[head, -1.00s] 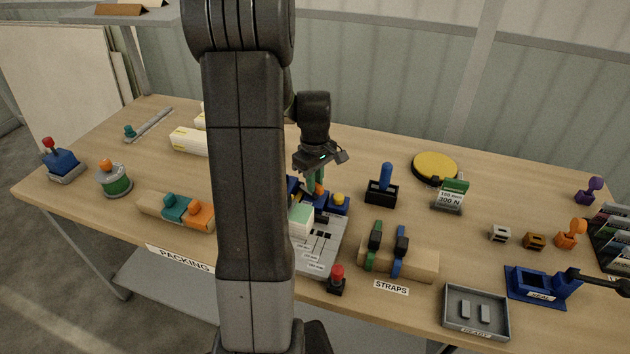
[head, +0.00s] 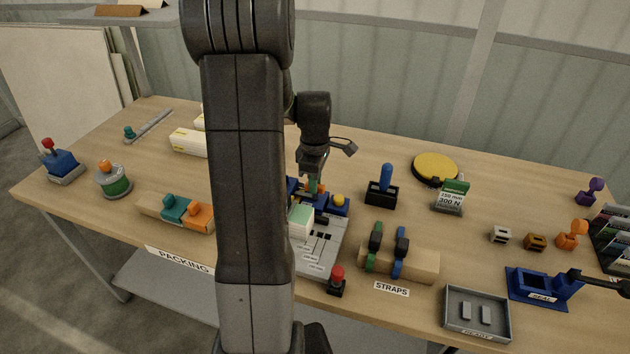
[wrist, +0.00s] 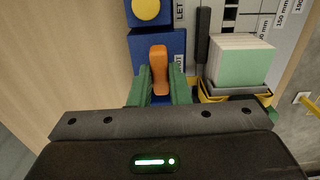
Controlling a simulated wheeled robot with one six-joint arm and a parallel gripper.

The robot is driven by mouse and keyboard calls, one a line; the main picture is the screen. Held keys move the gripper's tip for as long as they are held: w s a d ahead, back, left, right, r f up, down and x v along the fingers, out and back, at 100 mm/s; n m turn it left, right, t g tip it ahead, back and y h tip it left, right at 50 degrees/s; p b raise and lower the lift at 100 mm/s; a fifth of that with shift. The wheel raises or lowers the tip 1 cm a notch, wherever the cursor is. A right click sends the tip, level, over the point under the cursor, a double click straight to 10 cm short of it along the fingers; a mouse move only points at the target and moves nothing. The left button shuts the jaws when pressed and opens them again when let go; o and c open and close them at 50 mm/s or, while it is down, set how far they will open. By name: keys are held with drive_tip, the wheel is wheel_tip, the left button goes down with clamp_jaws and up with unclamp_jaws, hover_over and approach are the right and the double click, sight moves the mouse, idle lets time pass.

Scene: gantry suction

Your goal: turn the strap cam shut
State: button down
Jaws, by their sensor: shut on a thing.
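The strap cam is an orange lever (wrist: 159,68) on a blue block (wrist: 145,44) in the wrist view. My gripper (wrist: 159,84) has its green fingers closed on either side of the orange lever, which stands lengthwise between them. In the head view my gripper (head: 313,187) points down over the blue part of the packing fixture (head: 315,245). The lever is mostly hidden there by the fingers. A block with a pale green face (wrist: 241,64) sits beside the lever, with a yellow band (wrist: 225,94) at its base.
A yellow round button (wrist: 146,9) is close by on the blue part. A red button (head: 337,276) stands at the fixture's front corner. A blue-handled lever (head: 385,178) and the wooden straps block (head: 425,262) are to the right. Open tabletop lies behind the fixture.

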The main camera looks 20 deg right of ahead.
drive_tip(key=c, duration=1.4)
unclamp_jaws()
drive_tip(key=shift+o, duration=0.2)
wheel_tip(320, 180, up, 14)
drive_tip(key=shift+f, duration=0.15)
wheel_tip(320, 180, down, 14)
drive_tip(key=shift+r, duration=0.15)
drive_tip(key=shift+r, duration=0.1)
